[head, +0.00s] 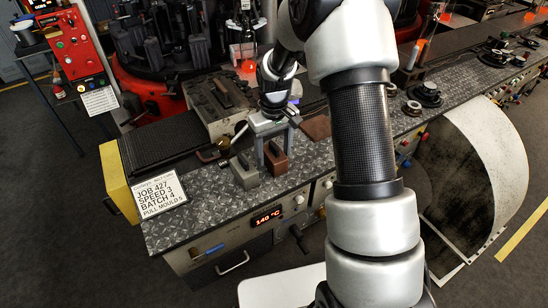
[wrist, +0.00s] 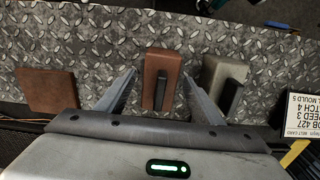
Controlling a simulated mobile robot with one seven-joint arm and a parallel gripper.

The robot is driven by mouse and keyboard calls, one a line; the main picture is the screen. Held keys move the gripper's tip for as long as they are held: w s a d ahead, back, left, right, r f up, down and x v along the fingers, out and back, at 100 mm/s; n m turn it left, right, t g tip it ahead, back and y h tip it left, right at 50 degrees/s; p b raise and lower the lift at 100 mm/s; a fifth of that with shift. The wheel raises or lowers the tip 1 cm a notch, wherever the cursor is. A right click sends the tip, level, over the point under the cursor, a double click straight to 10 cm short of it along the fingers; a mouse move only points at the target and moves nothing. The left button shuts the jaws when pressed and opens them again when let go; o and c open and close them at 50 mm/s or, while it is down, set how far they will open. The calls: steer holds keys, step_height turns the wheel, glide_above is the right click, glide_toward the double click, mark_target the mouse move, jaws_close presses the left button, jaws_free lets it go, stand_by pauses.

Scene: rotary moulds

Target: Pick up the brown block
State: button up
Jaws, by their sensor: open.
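The brown block (head: 275,163) stands on the diamond-plate bench top. In the wrist view the brown block (wrist: 151,72) has a black bar handle on its face. My gripper (head: 274,146) is over it, with one finger on each side. In the wrist view my gripper (wrist: 160,82) is open, with visible gaps between the block and both fingers. The fingers partly hide the block in the head view.
A grey block (head: 244,170) with a black handle stands close on the left; it also shows in the wrist view (wrist: 217,78). A flat brown plate (wrist: 48,90) lies on the other side. A job sign (head: 160,193) stands at the bench's left end.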

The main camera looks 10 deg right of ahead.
steer(key=shift+f, duration=1.2)
jaws_close()
steer(key=shift+w+r, duration=0.1)
